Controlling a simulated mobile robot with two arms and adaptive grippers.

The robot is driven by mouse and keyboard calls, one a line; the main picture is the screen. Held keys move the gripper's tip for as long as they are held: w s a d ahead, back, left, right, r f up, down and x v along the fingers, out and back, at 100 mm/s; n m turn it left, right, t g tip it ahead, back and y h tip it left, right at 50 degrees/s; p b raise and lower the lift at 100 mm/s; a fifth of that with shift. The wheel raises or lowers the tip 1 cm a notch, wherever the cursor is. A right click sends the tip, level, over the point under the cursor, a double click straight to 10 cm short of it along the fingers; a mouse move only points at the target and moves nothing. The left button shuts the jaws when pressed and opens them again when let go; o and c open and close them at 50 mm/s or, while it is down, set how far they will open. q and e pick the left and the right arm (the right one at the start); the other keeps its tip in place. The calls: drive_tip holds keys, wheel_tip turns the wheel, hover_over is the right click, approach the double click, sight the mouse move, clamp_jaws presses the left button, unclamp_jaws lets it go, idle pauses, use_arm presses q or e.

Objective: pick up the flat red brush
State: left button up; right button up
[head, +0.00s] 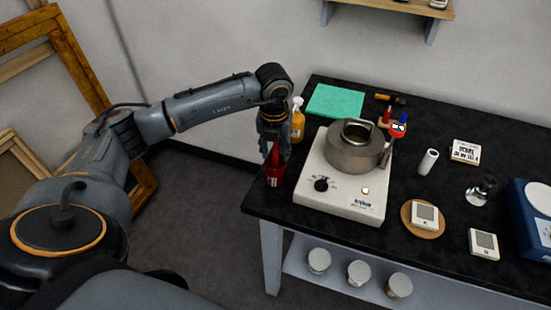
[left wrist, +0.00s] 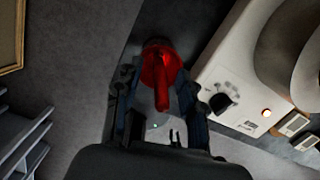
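A red object (head: 275,177) with a broader lower part and pale marks is at the near left corner of the black table. In the left wrist view it shows as a round red body with a narrow tapering end (left wrist: 162,75) pointing toward the camera. I cannot tell from its shape whether it is the flat red brush. My left gripper (head: 273,146) points down over it, its fingers on both sides of the narrow part. In the left wrist view the fingers (left wrist: 160,105) look spread, with gaps beside the red part. My right gripper is not in view.
A white hot plate (head: 312,180) with a metal pot (head: 354,150) stands just right of the gripper. An amber bottle (head: 298,124) stands close behind. A teal mat (head: 335,101) lies at the back. Small devices are on the right. Open floor is left of the table.

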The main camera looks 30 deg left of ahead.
use_arm(q)
clamp_jaws()
